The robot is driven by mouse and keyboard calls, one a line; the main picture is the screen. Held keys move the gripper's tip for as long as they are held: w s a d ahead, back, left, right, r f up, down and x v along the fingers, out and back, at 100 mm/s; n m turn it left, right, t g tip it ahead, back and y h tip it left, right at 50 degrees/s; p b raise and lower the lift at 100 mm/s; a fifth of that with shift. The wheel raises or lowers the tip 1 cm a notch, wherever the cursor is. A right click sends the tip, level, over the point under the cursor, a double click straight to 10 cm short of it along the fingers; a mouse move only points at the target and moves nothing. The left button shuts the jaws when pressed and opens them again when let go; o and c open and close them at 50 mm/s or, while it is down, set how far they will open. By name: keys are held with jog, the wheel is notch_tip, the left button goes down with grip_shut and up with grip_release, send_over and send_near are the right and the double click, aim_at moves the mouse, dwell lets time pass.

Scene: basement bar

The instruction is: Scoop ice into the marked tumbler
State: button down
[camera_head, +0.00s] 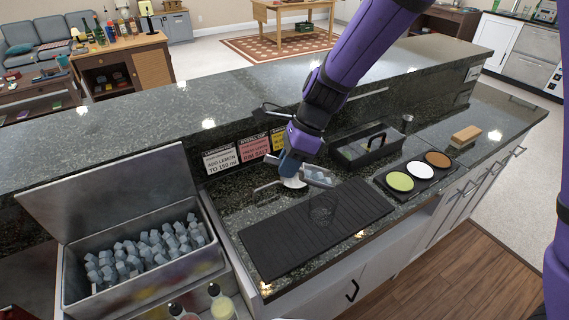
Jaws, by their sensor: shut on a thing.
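My purple gripper (290,170) is over the counter behind the black ribbed mat (270,244). It is shut on what looks like the handle of a metal scoop (317,178); the grip itself is hard to see. The scoop's pan points right, and pale grey-blue pieces that look like ice show in it. A clear tumbler (322,210) stands on the mat, just below and in front of the scoop in the picture. No mark on it can be made out. The ice bin (209,262) at the left has its lid open and holds many cubes (145,250).
A black handled caddy (367,148) and a tray (433,185) with green, white and brown rounds stand right of the mat. A brush (466,136) lies farther right. Recipe cards (220,158) and the raised bar ledge (240,97) are behind. Bottles (221,302) stand in front of the bin.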

jog(key=d+y, duration=0.1)
jog(key=y, duration=0.1)
jog(key=d+r+y, duration=0.1)
jog(key=shift+w+d+r+g+y, duration=0.1)
jog(key=shift+w+r+g+y, duration=0.05)
jog(key=shift+r+g+y, duration=0.2)
jog(key=shift+w+d+r+n+g+y, duration=0.15)
jog(key=shift+d+r+y, duration=0.15)
jog(key=shift+d+y, duration=0.5)
jog(key=shift+s+d+r+n+g+y, duration=0.1)
jog(key=shift+d+r+n+y, duration=0.15)
jog(key=shift+d+y, duration=0.5)
jog(key=shift+w+d+r+n+g+y, duration=0.1)
jog(key=shift+d+r+y, duration=0.3)
jog(key=shift+y, duration=0.6)
jog(key=shift+d, duration=0.1)
notch_tip(320, 180, up, 7)
jog(key=m+t+h, duration=0.1)
jog(key=h, duration=1)
jog(key=shift+t, duration=0.3)
jog(key=shift+f, duration=0.15)
